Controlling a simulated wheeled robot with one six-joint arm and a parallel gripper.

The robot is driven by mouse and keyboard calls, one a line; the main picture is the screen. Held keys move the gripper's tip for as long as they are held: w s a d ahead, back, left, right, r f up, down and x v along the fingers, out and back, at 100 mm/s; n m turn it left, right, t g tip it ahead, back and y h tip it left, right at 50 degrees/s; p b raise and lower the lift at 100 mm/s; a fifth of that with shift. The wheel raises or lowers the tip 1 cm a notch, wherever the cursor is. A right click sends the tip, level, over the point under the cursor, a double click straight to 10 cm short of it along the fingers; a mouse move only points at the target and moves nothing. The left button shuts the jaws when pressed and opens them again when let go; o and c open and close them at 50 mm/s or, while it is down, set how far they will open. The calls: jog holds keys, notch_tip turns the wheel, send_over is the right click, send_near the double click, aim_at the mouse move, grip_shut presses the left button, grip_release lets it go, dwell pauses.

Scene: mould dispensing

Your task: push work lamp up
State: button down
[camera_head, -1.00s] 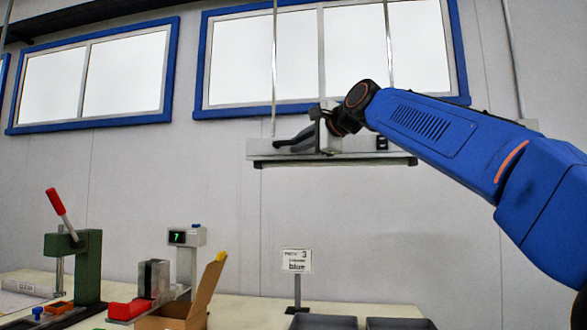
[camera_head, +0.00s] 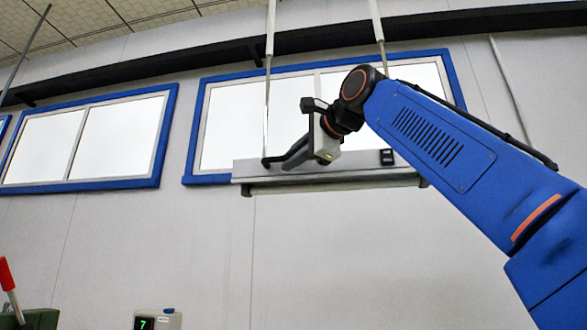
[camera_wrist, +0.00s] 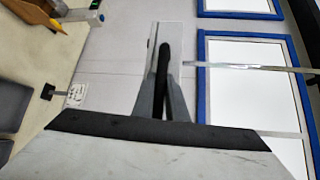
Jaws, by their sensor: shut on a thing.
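The work lamp (camera_head: 350,172) is a long grey bar hung from thin rods in front of the windows. It looks roughly level. My gripper (camera_head: 290,155) reaches its left half from the right. In the wrist view my gripper (camera_wrist: 162,90) has its grey fingers shut on a black bar, the lamp's handle (camera_wrist: 164,58). Part of the lamp's pale body (camera_wrist: 175,30) shows behind it. In the head view the fingers and handle overlap as dark shapes, so their exact contact is hard to see there.
Blue-framed windows (camera_head: 85,140) line the wall. A dark beam (camera_head: 130,73) runs above them, below the ceiling. A red-handled press (camera_head: 9,285) and a display reading 7 (camera_head: 145,323) show at the bottom left. The wall below the lamp is clear.

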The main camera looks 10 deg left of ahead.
jog(key=shift+d+r, duration=0.1)
jog(key=shift+r, duration=0.25)
jog(key=c, duration=1.8)
grip_release()
jog(key=shift+o, duration=0.2)
jog(key=shift+f, duration=0.1)
jog(key=v, duration=1.7)
jog(key=shift+s+f, duration=0.15)
jog(key=shift+f, duration=0.05)
